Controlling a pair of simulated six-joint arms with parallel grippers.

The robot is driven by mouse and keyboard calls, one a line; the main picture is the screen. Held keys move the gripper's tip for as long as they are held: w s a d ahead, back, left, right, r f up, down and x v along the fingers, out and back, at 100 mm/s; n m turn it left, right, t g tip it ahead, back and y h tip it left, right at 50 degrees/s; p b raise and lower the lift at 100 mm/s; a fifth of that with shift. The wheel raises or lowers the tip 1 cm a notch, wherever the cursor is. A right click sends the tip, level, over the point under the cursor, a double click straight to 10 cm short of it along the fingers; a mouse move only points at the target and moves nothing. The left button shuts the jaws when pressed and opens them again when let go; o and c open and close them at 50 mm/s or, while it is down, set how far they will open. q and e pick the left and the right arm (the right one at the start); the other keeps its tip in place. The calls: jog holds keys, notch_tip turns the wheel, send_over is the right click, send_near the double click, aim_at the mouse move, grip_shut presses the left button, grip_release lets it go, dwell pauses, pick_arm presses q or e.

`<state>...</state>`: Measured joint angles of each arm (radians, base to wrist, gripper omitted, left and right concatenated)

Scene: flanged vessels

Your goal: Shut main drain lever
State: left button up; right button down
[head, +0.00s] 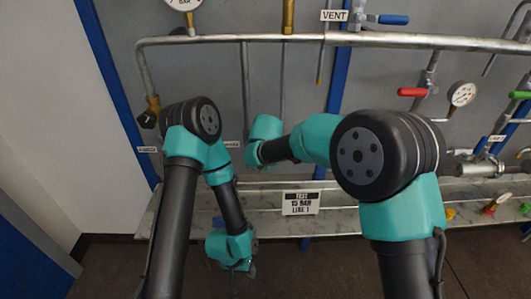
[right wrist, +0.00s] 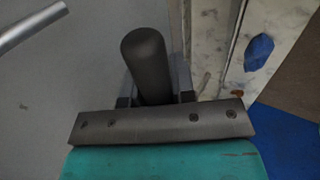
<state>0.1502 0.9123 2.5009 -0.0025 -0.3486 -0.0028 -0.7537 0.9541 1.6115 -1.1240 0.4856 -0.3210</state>
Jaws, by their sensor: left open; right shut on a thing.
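A dark grey, round-ended handle (right wrist: 144,62) stands up between the jaws of my right gripper (right wrist: 155,99) in the right wrist view. The right gripper is shut on it. In the head view the right wrist hides this gripper and the handle, so I cannot read which lever it is. My left gripper (head: 238,266) hangs low in front of the shelf's front edge, pointing down, open and holding nothing visible.
A speckled shelf (head: 340,215) runs along the wall with a placard (head: 300,203). A blue lever (head: 393,20) sits by the VENT label (head: 334,15). A red lever (head: 412,92) and a gauge (head: 462,94) are at right. A brass valve (head: 153,105) is at left.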

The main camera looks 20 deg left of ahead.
jog(key=shift+r, duration=0.1)
jog(key=c, duration=1.2)
grip_release()
jog(key=v, duration=1.7)
jog(key=shift+r, duration=0.2)
